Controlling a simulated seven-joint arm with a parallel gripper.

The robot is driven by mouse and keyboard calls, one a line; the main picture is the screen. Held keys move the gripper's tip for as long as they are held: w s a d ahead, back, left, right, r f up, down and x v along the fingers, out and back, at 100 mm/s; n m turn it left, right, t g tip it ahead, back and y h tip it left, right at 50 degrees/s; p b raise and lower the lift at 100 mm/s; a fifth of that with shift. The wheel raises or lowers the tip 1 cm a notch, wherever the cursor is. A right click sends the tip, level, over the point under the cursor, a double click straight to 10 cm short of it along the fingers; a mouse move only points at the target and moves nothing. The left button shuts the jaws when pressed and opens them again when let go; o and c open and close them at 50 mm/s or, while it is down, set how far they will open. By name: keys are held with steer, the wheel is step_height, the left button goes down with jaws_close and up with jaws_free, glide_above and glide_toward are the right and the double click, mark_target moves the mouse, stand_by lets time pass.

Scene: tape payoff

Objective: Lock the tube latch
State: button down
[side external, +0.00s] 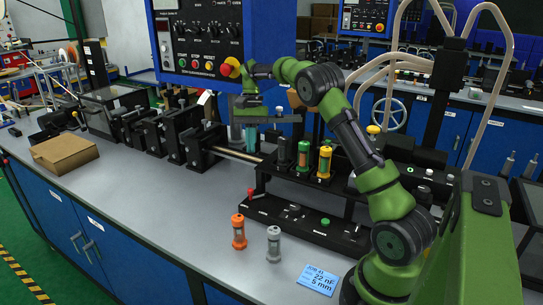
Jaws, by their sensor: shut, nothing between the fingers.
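My gripper (248,102) is at the end of my green arm, beside the dark machine on the bench and below the blue control panel. It is small in this view; its fingers are shut and hold nothing. A pale teal block (250,116) shows just below it; I cannot tell whether they touch. A light metal tube (238,155) runs level out of the row of black machine blocks (202,147) toward the black rack. I cannot make out the tube latch or its position at this size.
The black two-level rack (300,205) holds green, black and yellow cylinders. An orange spool (239,231), a grey spool (273,244) and a blue label card (318,279) stand or lie in front. A cardboard box (65,151) is at left.

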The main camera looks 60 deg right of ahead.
steer(key=shift+a, duration=0.15)
steer(key=x, duration=1)
steer(key=shift+s+a, duration=0.1)
